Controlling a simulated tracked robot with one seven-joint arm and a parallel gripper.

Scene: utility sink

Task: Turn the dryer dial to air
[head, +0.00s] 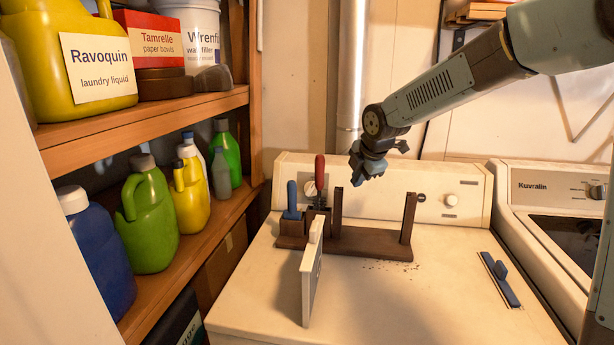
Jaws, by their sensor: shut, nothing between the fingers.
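The white dryer (400,315) stands in the middle of the head view, with a raised control panel (385,184) at its back. A round white dial (450,201) sits on the panel's right part, with small marks around it that are too small to read. Another pale round control (309,190) shows at the panel's left, partly hidden by a red-handled tool. My gripper (366,180) is shut and empty. It hangs in front of the panel's upper edge, left of the right dial and apart from it.
A dark wooden rack (370,244) with upright posts holds blue- and red-handled tools before the panel. A thin white board (310,282) stands in front. A blue-handled brush (501,279) lies at the right. Shelves with bottles (146,216) line the left; another appliance (545,195) stands right.

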